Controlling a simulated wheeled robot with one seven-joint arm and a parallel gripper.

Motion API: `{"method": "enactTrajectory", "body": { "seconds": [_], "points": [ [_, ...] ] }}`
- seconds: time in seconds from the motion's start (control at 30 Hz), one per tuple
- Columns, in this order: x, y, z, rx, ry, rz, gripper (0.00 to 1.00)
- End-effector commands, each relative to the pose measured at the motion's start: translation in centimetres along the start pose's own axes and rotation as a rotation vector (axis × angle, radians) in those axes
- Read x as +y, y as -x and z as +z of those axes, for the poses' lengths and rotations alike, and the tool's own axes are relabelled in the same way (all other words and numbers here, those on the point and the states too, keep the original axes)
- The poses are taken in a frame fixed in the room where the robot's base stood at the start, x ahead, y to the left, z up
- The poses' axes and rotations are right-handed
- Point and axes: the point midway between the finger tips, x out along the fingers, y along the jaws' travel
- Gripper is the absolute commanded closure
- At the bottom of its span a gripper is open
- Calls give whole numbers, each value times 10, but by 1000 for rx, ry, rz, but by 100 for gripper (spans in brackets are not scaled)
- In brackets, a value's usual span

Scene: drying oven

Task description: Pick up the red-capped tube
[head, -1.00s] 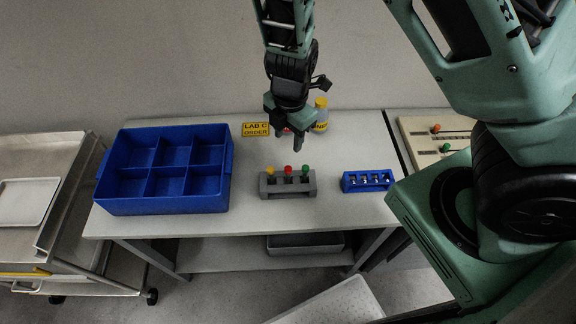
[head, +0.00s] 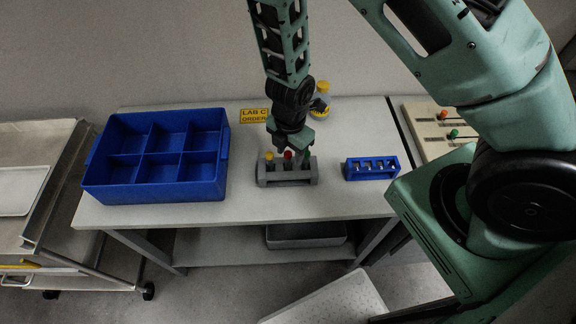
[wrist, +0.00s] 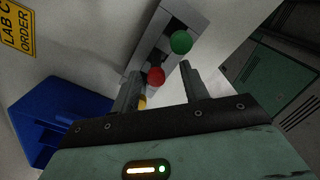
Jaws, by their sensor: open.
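The red-capped tube (head: 288,155) stands in the middle of the grey rack (head: 288,179), between a yellow-capped tube (head: 269,157) on the left and a green-capped tube (head: 306,156) on the right. My gripper (head: 290,150) is open just above the rack, close to the red cap. In the wrist view the red cap (wrist: 156,76) lies between my two fingers (wrist: 162,82), nearer the left one. The green cap (wrist: 181,42) is beyond the fingers. The yellow cap (wrist: 142,102) is partly hidden by the left finger. I cannot tell whether a finger touches a cap.
A blue compartment bin (head: 155,190) stands left of the rack, and a small blue rack (head: 371,169) stands to the right. A yellow-capped bottle (head: 320,103) and a yellow "LAB C ORDER" sign (head: 254,115) are behind. The table (head: 240,212) is clear in front.

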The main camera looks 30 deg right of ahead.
Motion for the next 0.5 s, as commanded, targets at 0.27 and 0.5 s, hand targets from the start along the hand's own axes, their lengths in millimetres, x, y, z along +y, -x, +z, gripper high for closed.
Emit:
{"method": "enactTrajectory", "body": {
  "seconds": [0.27,0.5],
  "points": [
    [5,-41,-1,0,-1,-2,55],
    [5,-42,-1,0,0,-1,55]
  ]
}}
